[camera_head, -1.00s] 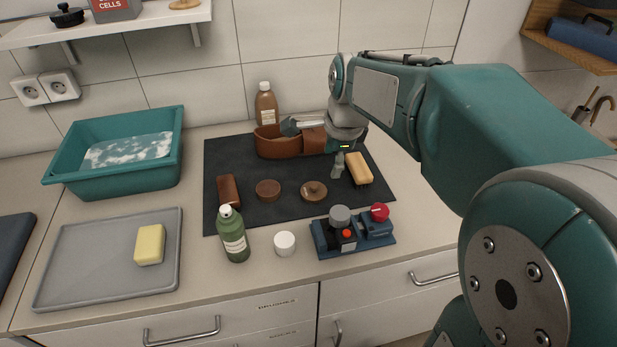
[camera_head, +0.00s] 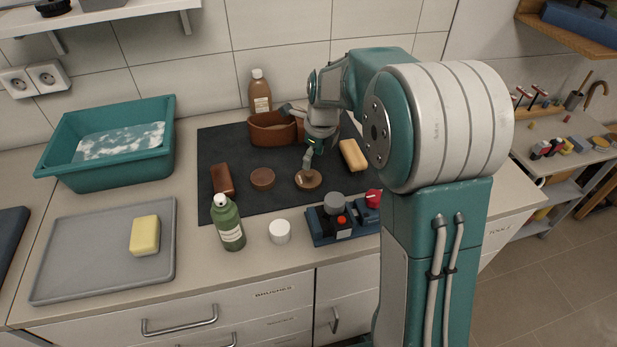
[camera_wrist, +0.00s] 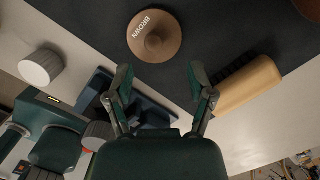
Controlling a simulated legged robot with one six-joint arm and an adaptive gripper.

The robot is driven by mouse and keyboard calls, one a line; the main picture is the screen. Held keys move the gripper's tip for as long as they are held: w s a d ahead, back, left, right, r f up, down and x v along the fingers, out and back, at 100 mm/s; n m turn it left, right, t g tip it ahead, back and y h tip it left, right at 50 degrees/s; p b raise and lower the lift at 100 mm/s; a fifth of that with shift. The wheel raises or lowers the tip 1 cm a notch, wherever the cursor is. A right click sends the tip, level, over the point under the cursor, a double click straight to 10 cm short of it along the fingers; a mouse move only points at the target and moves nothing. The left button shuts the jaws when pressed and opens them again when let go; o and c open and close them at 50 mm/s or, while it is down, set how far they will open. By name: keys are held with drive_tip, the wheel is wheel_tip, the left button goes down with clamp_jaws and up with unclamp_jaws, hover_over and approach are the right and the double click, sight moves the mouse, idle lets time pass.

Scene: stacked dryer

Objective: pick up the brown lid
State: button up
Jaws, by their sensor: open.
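The brown lid (camera_head: 308,179) is a round brown disc with a small knob, lying on the dark mat (camera_head: 215,150). In the wrist view the lid (camera_wrist: 154,38) shows the word "BROWN" beside its knob. My gripper (camera_head: 307,165) is just above the lid in the head view and hides part of it. In the wrist view my gripper (camera_wrist: 158,82) has its fingers spread apart with nothing between them, and the lid lies beyond the fingertips. A second brown disc (camera_head: 262,179) lies left of the lid.
A wood-backed brush (camera_head: 353,155) lies right of the lid. A blue block with knobs (camera_head: 340,222), a white cap (camera_head: 279,231) and a green bottle (camera_head: 228,222) stand in front. A brown container (camera_head: 270,128) and brown bottle (camera_head: 260,92) stand behind.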

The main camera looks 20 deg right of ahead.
sight(308, 173)
drive_tip(key=f, duration=0.2)
drive_tip(key=a+f, duration=0.1)
drive_tip(key=f, duration=0.2)
drive_tip(key=shift+w+a+f, duration=0.1)
drive_tip(key=shift+f, duration=0.15)
drive_tip(key=c, duration=0.9)
